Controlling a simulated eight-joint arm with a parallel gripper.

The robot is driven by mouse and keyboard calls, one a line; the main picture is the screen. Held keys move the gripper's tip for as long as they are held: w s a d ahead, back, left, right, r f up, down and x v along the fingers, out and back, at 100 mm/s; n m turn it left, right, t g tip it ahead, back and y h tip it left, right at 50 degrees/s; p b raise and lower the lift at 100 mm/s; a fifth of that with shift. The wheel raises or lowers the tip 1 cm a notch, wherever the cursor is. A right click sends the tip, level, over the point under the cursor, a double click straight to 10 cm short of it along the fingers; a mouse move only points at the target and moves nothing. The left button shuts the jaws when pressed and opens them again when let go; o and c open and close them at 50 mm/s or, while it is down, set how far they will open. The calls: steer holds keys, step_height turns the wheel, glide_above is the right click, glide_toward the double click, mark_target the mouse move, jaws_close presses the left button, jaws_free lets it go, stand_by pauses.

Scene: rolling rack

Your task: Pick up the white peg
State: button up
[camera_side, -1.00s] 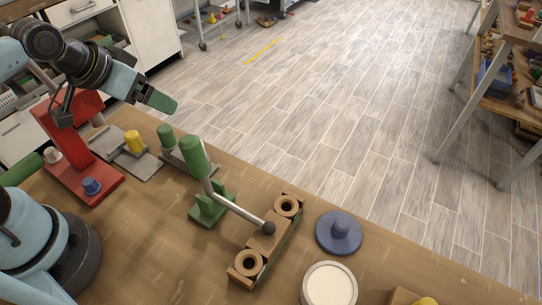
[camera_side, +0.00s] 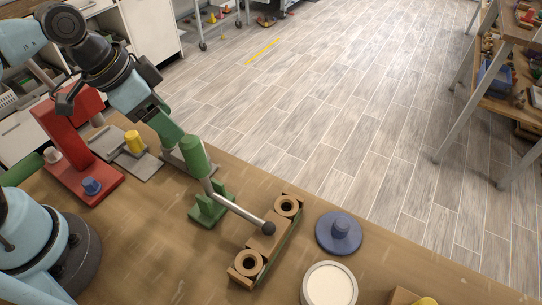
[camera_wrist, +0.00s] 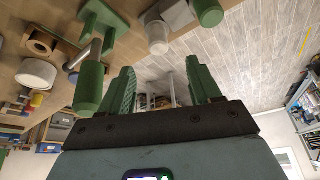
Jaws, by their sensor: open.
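In the wrist view, a white peg (camera_wrist: 157,36) stands beside a green peg (camera_wrist: 207,11) on a grey block (camera_wrist: 178,12), beyond my fingertips. I cannot make out this white peg in the side view, where my gripper and a green lever handle cover that area. My gripper (camera_side: 167,131) hangs above the grey block, close behind the handle. In the wrist view, my gripper (camera_wrist: 163,80) has its two green fingers spread with nothing between them. A second pale peg (camera_side: 52,155) shows on the red stand in the side view.
The green lever handle (camera_side: 194,155) stands very close to my gripper, its rod ending at a wooden block (camera_side: 266,242). A blue disc (camera_side: 324,240) and white cylinder (camera_side: 330,287) are at right.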

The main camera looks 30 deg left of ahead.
steer(key=shift+x, duration=5.1)
steer(key=shift+d, duration=0.1)
steer(key=c, duration=1.1)
